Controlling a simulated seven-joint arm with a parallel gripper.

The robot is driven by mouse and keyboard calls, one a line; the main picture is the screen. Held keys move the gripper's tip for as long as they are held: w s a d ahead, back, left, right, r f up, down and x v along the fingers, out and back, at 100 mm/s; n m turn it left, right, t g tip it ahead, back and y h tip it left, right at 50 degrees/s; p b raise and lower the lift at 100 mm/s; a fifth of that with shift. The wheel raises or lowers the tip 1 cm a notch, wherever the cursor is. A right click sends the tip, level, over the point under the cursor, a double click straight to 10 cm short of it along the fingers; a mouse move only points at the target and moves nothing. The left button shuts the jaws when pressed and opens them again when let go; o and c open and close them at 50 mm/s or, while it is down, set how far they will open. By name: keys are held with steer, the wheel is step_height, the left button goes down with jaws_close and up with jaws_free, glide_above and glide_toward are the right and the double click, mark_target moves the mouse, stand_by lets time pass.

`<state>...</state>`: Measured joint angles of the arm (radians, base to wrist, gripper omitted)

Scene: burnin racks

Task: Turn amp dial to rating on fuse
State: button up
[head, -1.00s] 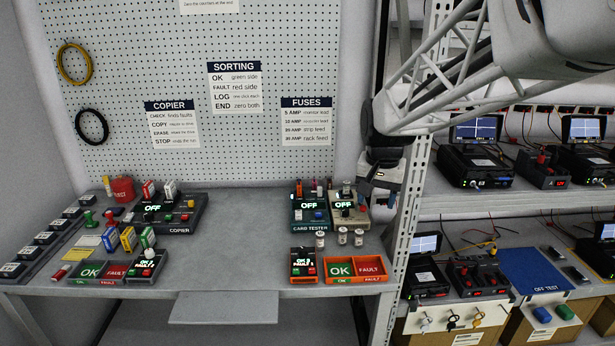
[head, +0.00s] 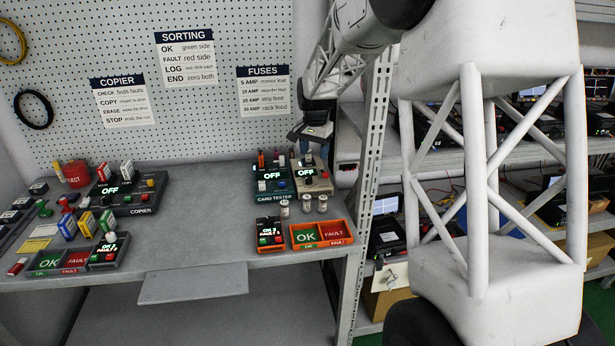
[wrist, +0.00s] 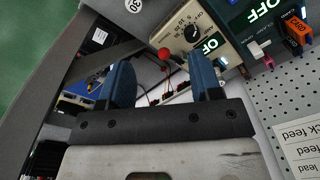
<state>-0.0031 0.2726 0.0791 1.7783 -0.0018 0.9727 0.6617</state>
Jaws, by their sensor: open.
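The beige box (head: 311,181) stands at the back right of the bench, with a lit OFF display. In the wrist view its black amp dial (wrist: 191,33) shows with numbers around it, near a red knob (wrist: 164,53); the exact setting is too small to read. Several small white cylinders, likely the fuses (head: 306,204), stand in front of it. A round white top marked 30 (wrist: 134,5) is at the wrist view's upper edge. My gripper (wrist: 160,62) is open and empty, blue fingers apart. In the head view it hangs above and behind the beige box (head: 309,140).
The dark card tester (head: 270,184) stands left of the beige box. An orange OK/FAULT tray (head: 321,243) is at the front. The FUSES sign (head: 263,92) hangs on the pegboard. A metal rack post (head: 374,180) stands close on the right. The middle bench is clear.

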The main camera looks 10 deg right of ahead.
steer(key=m, duration=0.1)
glide_above(308, 177)
step_height(308, 177, down, 8)
steer(key=shift+s+r, duration=0.1)
steer(key=shift+r, duration=0.15)
steer(key=shift+f, duration=3.9)
steer(key=c, duration=0.9)
steer(key=shift+c, duration=0.2)
